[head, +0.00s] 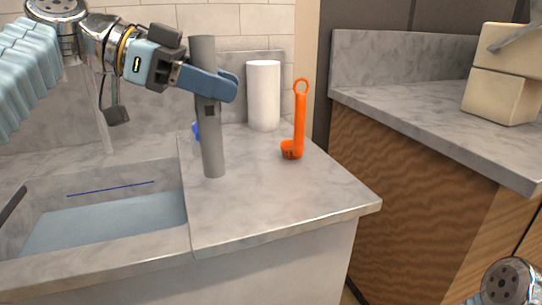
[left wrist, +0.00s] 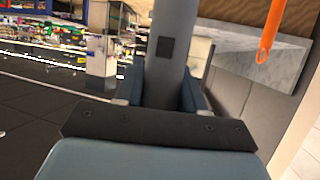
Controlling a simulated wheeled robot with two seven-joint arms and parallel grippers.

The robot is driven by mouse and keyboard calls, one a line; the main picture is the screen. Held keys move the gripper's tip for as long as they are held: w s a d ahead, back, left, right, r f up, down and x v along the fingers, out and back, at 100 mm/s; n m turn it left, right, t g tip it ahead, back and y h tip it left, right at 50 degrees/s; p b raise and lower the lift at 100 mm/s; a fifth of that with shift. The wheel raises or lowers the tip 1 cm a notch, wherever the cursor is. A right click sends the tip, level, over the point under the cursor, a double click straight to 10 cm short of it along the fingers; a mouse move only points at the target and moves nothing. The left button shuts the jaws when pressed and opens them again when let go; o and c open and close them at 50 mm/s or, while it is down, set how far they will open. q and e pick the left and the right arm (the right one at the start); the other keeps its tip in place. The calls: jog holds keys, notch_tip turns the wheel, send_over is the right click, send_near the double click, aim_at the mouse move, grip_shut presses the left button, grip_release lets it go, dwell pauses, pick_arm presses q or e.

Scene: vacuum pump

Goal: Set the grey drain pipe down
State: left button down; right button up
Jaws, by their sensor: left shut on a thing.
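The grey drain pipe (head: 211,150) is a plain cylinder with a small dark square on its side. It stands nearly upright, slightly tilted, over the counter right of the sink. Its lower end appears at or just above the counter top; I cannot tell whether it touches. My left gripper (head: 222,87) is shut around the pipe's upper part, coming from the left. In the left wrist view the pipe (left wrist: 168,50) runs up between the fingers. My right gripper is not in view; only a round part of my arm shows at the lower right.
An orange ladle-like tool (head: 299,125) stands to the right of the pipe, and a white cylinder (head: 263,95) stands behind. A sink basin (head: 110,225) lies left. The counter (head: 270,205) is clear in front. Cream blocks (head: 498,97) sit on the right counter.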

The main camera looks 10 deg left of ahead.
pick_arm(q)
jog(key=w+d+f+p, duration=0.1)
jog(key=w+d+f, duration=0.3)
jog(key=w+f, duration=0.8)
jog(key=shift+w+d+f, duration=0.2)
jog(key=shift+f, duration=0.1)
jog(key=shift+f, duration=0.15)
jog(key=c, duration=0.7)
grip_release()
jog(key=shift+o, duration=0.2)
jog(key=v, duration=1.2)
